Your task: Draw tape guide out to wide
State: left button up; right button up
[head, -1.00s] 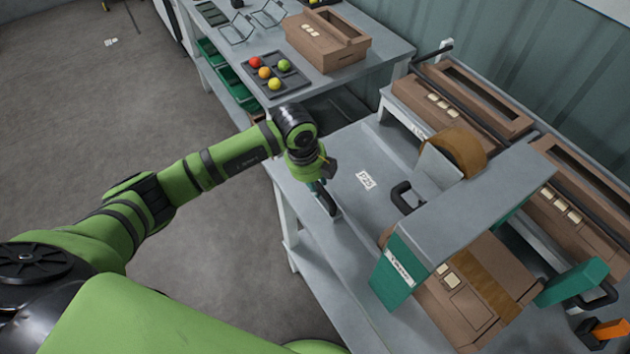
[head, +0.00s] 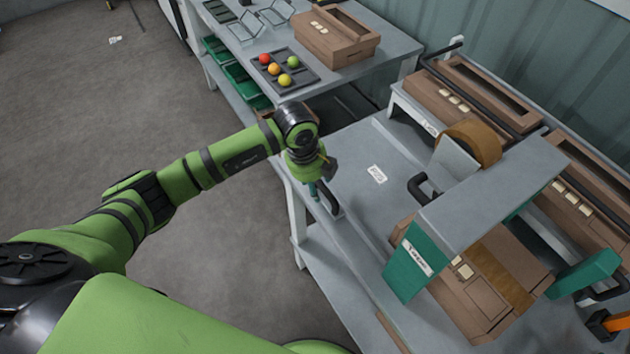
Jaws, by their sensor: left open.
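The taping machine stands on the grey table at right, with a grey bridge (head: 490,190) over a brown carton (head: 490,300). A green side block (head: 408,262) with a white label is on its near left, and another green block (head: 585,274) is on its right. Either may be the tape guide; I cannot tell which. A black handle (head: 418,188) sits beside the bridge, and a brown tape roll (head: 472,143) is behind it. My left gripper (head: 321,195) is open, pointing down near the table's left edge, apart from the machine. Its fingertips are small and partly hidden. My right gripper is not visible.
A white label (head: 377,174) lies on the clear tabletop between my left gripper and the machine. More cartons (head: 445,103) lie along the wall side. Open floor is at left.

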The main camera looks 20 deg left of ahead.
pick_arm(q)
jog(key=shift+r, duration=0.35)
notch_tip(320, 180, up, 11)
jog(key=s+a, duration=0.1)
jog(key=s, duration=0.1)
jog(key=shift+a, duration=0.25)
jog(key=shift+s, duration=0.1)
